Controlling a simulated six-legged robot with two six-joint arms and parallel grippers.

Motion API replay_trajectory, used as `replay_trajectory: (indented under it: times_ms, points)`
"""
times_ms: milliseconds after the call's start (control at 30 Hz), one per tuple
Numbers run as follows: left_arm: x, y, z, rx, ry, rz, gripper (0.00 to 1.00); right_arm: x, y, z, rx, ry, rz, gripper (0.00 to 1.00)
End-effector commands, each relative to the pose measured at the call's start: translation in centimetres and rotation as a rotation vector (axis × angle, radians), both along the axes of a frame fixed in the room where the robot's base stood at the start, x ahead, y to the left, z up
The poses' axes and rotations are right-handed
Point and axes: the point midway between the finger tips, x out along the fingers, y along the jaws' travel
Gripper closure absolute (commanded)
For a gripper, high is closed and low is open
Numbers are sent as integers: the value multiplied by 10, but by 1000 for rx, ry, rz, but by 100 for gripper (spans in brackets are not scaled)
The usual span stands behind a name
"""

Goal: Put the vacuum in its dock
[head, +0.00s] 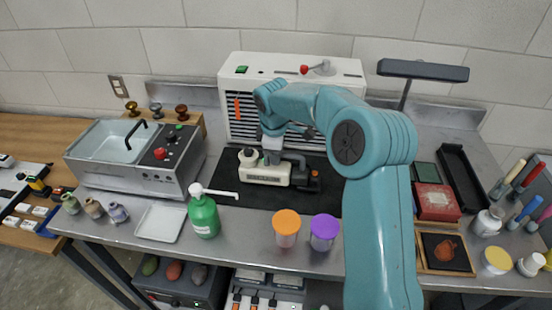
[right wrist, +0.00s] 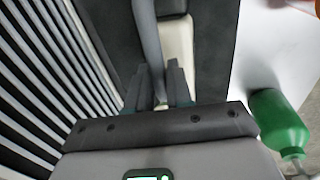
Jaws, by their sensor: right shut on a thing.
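The vacuum (head: 264,174) is a cream hand-held unit with a dark grey handle and nozzle end. It is on or just above the black mat (head: 226,190), in front of the white grilled machine; I cannot tell if it touches. My right gripper (head: 272,153) comes down on it from above and is shut on its grey handle. The right wrist view shows the fingers (right wrist: 160,88) around the grey bar (right wrist: 147,40), with the cream body beside it. A long black open tray (head: 463,178) lies at the right; I cannot tell if it is the dock. My left gripper is out of view.
The white grilled machine (head: 240,72) stands behind. A metal basin unit (head: 125,160) is left. A green pump bottle (head: 203,215), an orange-lidded jar (head: 286,230) and a purple-lidded jar (head: 323,232) stand along the front. A red box (head: 437,203) is right.

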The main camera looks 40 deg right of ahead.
Motion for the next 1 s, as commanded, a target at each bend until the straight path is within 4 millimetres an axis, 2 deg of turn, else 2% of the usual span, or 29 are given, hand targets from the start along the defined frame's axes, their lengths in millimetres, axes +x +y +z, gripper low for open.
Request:
replay_trajectory:
  times_ms: [133,367,400,433,467,700,833,1000]
  points:
    - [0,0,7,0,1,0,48,0,0,-15,0,0,-1,100]
    - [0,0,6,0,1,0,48,0,0,-19,0,-1,0,100]
    - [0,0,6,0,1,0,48,0,0,-21,2,1,0,67]
    - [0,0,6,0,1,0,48,0,1,-21,2,1,0,57]
    - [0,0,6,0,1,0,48,0,0,-21,2,1,0,54]
    - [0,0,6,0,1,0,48,0,0,-20,1,1,0,54]
    - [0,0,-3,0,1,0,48,-1,0,-28,1,1,0,54]
    - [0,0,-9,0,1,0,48,-4,4,8,-4,-7,-1,54]
